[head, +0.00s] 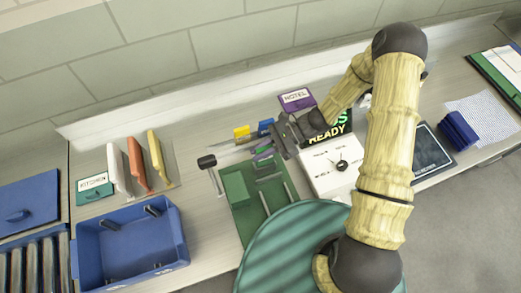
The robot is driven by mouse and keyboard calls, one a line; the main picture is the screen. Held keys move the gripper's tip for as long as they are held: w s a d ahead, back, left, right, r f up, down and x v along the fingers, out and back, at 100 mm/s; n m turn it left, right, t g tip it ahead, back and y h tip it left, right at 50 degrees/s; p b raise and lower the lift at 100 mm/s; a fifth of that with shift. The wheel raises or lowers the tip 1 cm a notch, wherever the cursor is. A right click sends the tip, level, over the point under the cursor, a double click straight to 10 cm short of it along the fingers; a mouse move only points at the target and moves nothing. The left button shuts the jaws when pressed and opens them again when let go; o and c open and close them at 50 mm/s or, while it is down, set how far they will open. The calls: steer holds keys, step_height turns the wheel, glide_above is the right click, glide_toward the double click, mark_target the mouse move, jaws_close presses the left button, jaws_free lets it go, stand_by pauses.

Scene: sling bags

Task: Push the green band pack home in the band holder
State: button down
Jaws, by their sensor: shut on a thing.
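My gripper (270,145) is at the back of the work area, beyond the far end of a green tray (249,226). It is shut on a small piece with green and purple showing, which looks like the green band pack (262,150); the jaws cover most of it. I cannot clearly tell the band holder apart; a yellow block (241,132) and a blue block (265,126) stand just behind the gripper. How far the pack sits in anything is hidden.
A green block (237,189) and grey bars lie on the green tray. A blue bin (132,246) stands at left, below upright white, orange and yellow pieces (136,162). A black-headed post (207,162) is left of my gripper. A white dial panel (325,180) is at right.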

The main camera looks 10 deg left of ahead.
steer(key=shift+f+b, duration=1.6)
steer(key=shift+f, duration=0.7)
steer(key=c, duration=1.3)
jaws_free()
steer(key=shift+c, duration=0.2)
steer(key=b+v, duration=0.5)
steer(key=v, duration=1.2)
steer(key=shift+d, duration=0.2)
steer(key=shift+s+r, duration=0.1)
steer(key=shift+r, duration=0.05)
